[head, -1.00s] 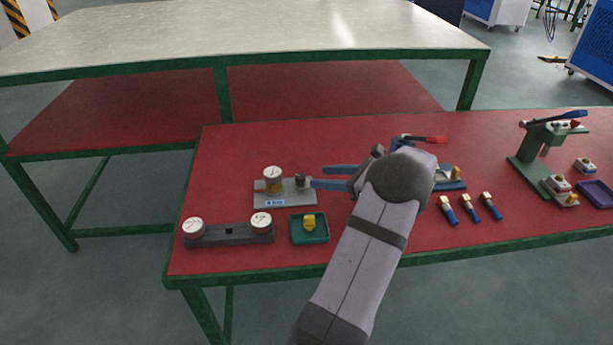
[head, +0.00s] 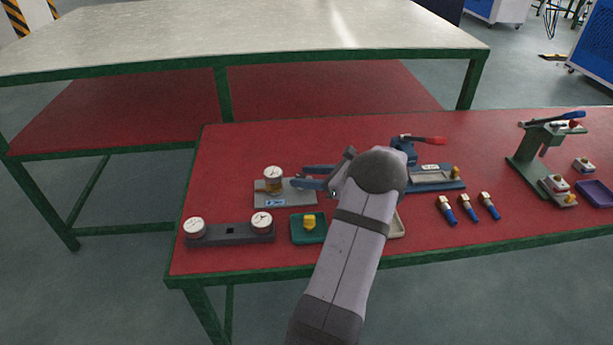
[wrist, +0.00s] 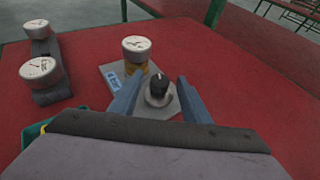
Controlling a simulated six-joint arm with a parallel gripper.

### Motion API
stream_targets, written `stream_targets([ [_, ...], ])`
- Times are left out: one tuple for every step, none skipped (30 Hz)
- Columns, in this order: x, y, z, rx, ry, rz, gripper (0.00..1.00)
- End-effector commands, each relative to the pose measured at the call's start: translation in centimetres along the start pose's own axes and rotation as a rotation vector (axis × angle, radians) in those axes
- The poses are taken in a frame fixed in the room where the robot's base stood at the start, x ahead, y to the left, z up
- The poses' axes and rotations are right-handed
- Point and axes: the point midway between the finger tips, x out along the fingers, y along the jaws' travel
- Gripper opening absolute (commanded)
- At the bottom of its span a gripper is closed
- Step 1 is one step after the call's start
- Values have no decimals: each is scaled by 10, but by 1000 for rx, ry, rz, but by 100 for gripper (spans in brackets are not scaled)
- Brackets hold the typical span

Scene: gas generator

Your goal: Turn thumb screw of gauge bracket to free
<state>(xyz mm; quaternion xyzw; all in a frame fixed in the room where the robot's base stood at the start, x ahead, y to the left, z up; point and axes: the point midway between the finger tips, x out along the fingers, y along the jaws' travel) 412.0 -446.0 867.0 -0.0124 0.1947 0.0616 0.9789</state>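The gauge bracket is a grey plate (head: 265,198) with a blue-and-white label, and it also shows in the wrist view (wrist: 113,75). A round white-faced gauge with a brass body (head: 273,179) stands on its left part. The thumb screw is a black knob (wrist: 158,85) on a round grey base, right of the gauge (wrist: 136,53) in the wrist view. My gripper (head: 299,176) is open, with one blue finger on each side of the knob in the wrist view (wrist: 157,97). Gaps show beside the knob. In the head view the fingers hide most of it.
A dark block with two gauges (head: 230,233) and a green tray with a yellow piece (head: 308,238) lie in front. A blue fixture with a red handle (head: 435,178) and several blue-and-brass fittings (head: 467,208) are to the right. The red table behind the bracket is clear.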

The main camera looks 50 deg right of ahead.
Motion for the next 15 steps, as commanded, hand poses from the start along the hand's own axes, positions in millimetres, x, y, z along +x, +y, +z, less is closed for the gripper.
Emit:
stream_targets([
  [0, 0, 0, 0, 0, 0, 34],
  [0, 0, 0, 0, 0, 0, 27],
  [0, 0, 0, 0, 0, 0, 17],
  [0, 0, 0, 0, 0, 0, 10],
  [0, 0, 0, 0, 0, 0, 3],
  [0, 0, 0, 0, 0, 0, 2],
  [0, 0, 0, 0, 0, 0, 2],
  [0, 0, 0, 0, 0, 1, 2],
  [0, 0, 0, 0, 0, 2, 2],
  [0, 0, 0, -1, 0, 4, 2],
  [0, 0, 0, -3, -1, 8, 2],
  [0, -1, 0, -7, -1, 15, 2],
  [0, -1, 0, -10, -2, 23, 2],
  [0, -2, 0, -14, -3, 32, 2],
  [0, -3, 1, -22, -4, 46, 2],
])
